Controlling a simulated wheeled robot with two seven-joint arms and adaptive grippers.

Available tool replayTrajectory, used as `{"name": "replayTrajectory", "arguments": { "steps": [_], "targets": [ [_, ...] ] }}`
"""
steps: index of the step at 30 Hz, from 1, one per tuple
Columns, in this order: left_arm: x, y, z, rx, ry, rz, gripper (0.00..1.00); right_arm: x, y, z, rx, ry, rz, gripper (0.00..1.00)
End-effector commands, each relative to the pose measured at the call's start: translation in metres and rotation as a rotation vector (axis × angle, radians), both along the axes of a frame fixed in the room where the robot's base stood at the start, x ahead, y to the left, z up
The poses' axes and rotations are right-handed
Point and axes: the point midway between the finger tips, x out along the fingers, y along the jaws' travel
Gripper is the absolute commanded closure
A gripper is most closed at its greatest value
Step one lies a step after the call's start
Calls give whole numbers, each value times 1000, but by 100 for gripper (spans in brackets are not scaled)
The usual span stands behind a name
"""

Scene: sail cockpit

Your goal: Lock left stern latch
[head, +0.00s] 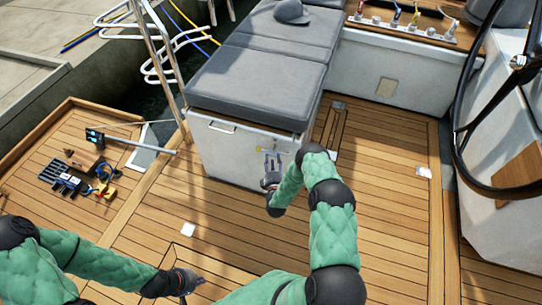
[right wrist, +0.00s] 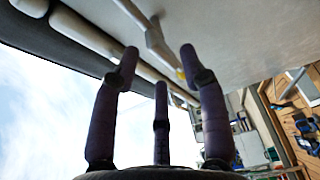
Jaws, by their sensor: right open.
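The white locker (head: 225,155) under the grey cushions has a small pale latch with a yellow mark (head: 259,149) on its near end face. In the right wrist view a light grey latch lever (right wrist: 155,42) lies on the pale locker wall, just beyond my fingers. My right gripper (head: 272,158) is at that end face, by the latch. In the right wrist view the right gripper (right wrist: 160,65) has its fingers spread with nothing between them; contact with the latch cannot be told. My left gripper (head: 190,282) is low over the deck; its fingers are unclear.
A second pale handle (head: 222,127) is on the locker's upper left. Tools (head: 85,180) lie on the left deck beside a metal rail (head: 165,60). A black steering wheel (head: 460,130) stands at the right. The wooden deck (head: 390,190) right of my right arm is mostly clear.

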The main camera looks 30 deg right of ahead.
Motion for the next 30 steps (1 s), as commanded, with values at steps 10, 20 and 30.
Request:
{"name": "replayTrajectory", "arguments": {
  "steps": [10,20,30],
  "targets": [
    [0,0,-16,0,0,0,100,35,-18,-1,1,0,0,56],
    [0,0,-17,0,0,0,100,38,-19,0,2,1,0,56],
    [0,0,-17,0,0,0,100,38,-19,0,2,1,0,100]
  ]
}}
